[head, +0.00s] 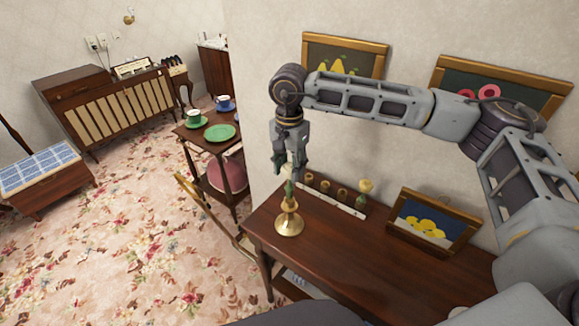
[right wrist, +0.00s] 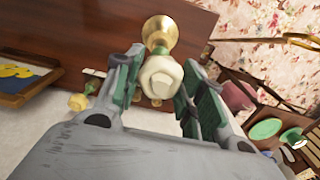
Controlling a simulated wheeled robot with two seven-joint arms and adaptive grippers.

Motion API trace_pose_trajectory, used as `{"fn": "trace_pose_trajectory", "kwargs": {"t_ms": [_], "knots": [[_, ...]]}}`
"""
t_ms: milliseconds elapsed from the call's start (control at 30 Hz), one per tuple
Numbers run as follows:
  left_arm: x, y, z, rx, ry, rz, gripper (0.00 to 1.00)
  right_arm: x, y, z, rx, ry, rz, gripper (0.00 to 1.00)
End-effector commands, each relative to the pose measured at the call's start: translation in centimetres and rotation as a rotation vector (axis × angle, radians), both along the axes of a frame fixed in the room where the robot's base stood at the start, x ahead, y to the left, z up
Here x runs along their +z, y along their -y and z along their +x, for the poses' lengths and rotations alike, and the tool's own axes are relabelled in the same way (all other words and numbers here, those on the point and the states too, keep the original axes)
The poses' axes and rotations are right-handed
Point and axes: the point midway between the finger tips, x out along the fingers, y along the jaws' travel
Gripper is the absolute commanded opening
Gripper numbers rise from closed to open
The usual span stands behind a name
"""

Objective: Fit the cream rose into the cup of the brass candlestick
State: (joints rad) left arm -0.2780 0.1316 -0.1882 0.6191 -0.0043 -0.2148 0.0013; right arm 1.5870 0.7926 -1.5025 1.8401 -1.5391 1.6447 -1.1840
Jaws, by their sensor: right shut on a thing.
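The brass candlestick (head: 289,225) stands upright near the left end of the dark wooden table. Its round base (right wrist: 161,32) shows beyond my fingers in the right wrist view. My right gripper (head: 288,167) points down right above the candlestick and is shut on the cream rose. The rose's pale head (right wrist: 160,76) sits between the two fingers in the right wrist view. Its green lower part (head: 289,189) is in line with the candlestick's cup in the head view. I cannot tell how deep it sits in the cup. My left gripper is not in view.
Behind the candlestick is a white rack (head: 335,197) with several brass cups and another pale flower (head: 365,187). A framed lemon picture (head: 433,224) leans at the table's back. A trolley with a green plate (head: 219,132) stands left. The table's front right is mostly clear.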

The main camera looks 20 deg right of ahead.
Motion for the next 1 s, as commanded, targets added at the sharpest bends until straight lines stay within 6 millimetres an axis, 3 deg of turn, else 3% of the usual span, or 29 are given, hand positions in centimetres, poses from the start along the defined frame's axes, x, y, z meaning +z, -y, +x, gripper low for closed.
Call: {"fn": "trace_pose_trajectory", "kwargs": {"t_ms": [400, 1000], "knots": [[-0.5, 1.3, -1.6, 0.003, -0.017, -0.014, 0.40, -0.1, 0.0, 0.0, 0.000, 0.001, 0.001, 0.22], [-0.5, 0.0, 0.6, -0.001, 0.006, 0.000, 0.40, 0.0, 0.0, 0.0, 0.000, 0.000, 0.000, 0.22]]}}
